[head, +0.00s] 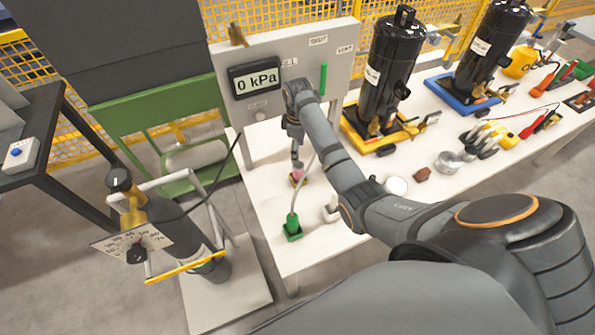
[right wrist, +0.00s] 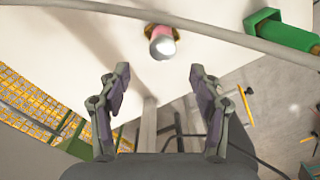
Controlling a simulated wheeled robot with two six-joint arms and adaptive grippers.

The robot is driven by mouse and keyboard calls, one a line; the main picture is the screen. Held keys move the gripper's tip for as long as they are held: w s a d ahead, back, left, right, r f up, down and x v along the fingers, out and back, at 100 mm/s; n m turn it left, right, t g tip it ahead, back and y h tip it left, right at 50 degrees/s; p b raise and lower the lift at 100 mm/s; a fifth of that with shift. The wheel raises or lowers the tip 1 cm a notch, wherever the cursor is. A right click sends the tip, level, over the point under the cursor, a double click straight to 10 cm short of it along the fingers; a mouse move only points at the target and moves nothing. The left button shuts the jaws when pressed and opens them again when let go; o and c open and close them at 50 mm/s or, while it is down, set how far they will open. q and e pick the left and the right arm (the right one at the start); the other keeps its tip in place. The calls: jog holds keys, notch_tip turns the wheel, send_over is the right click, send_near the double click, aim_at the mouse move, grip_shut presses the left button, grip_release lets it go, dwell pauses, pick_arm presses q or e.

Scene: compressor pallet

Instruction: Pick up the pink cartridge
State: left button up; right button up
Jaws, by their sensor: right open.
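The pink cartridge (head: 299,176) stands near the left part of the white table, in or on a small brownish holder. In the right wrist view it shows as a pink body with a round silvery end (right wrist: 162,45), just beyond the fingertips and centred between them. My right gripper (head: 296,160) is directly above the cartridge in the head view, pointing down. In the right wrist view its two fingers (right wrist: 160,78) are spread wide with nothing between them. The cartridge's lower part is hard to make out. My left gripper is not in view.
A green holder (head: 293,230) with a grey hose stands near the cartridge; the hose also crosses the right wrist view (right wrist: 190,25). A gauge panel (head: 340,60) rises behind. Black compressors (head: 388,70) and small parts fill the table's right side.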

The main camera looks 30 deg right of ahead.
aim_at(298, 166)
jog(key=f, duration=0.3)
jog(key=shift+w+a+f, duration=0.1)
jog(key=shift+w+f, duration=0.1)
jog(key=shift+f, duration=0.25)
jog(key=shift+s+f+p, duration=0.35)
jog(key=shift+f+p, duration=0.25)
jog(key=shift+f, duration=0.25)
notch_tip(298, 166, down, 3)
jog(key=shift+s+r, duration=0.15)
jog(key=shift+r, duration=0.05)
jog(key=shift+f, duration=0.4)
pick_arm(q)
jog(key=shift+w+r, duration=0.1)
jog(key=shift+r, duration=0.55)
pick_arm(e)
jog(key=shift+r, duration=0.1)
jog(key=c, duration=1.3)
